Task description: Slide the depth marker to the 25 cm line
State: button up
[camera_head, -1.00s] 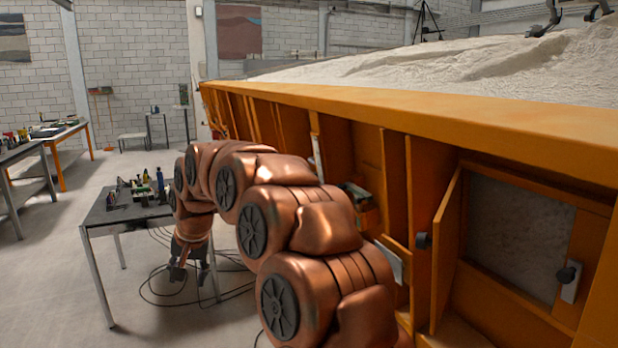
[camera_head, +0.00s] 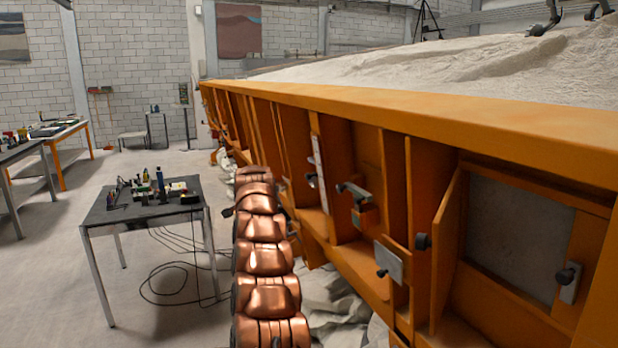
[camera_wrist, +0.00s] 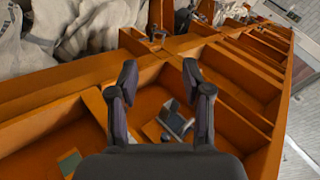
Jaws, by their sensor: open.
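A narrow upright white strip (camera_head: 319,160), possibly the depth scale, is fixed to the orange side of the sandbed. A small dark and light piece (camera_head: 311,180) sits at its lower left and may be the depth marker. No line or number is readable. My gripper (camera_wrist: 160,72) is open in the wrist view, its two dark fingers apart above the orange frame with nothing between them. In the head view my arm reaches away along the sandbed, and the fingers cannot be made out. I cannot find the strip surely in the wrist view.
The orange sandbed wall (camera_head: 420,112) has ribs, an open hatch door (camera_head: 447,250), a grey plate with a knob (camera_head: 388,262) and a bracket (camera_head: 355,192). A grey table (camera_head: 100,216) with small items stands left, cables on the floor beside it.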

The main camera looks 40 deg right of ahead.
jog(key=d+m+h, duration=0.3)
jog(key=d, duration=0.6)
jog(key=m+t+h, duration=0.1)
jog(key=m+h, duration=0.3)
jog(key=h, duration=0.4)
send_near(309, 176)
jog(key=shift+x, duration=1.7)
jog(key=p+x, duration=0.2)
jog(key=p, duration=0.2)
jog(key=shift+w+d+r, duration=0.1)
jog(key=shift+w+d, duration=0.15)
jog(key=shift+w+d+p, duration=0.1)
jog(key=shift+d+p, duration=0.3)
jog(key=shift+d, duration=0.05)
jog(key=shift+p+x, duration=0.9)
jog(key=shift+x, duration=0.1)
jog(key=shift+w+d+p, duration=0.25)
jog(key=shift+d+p, duration=0.15)
jog(key=shift+d, duration=0.1)
jog(key=shift+w+d+f+p, duration=0.25)
jog(key=shift+w+d+p, duration=0.1)
jog(key=shift+p, duration=0.1)
jog(key=shift+w, duration=0.1)
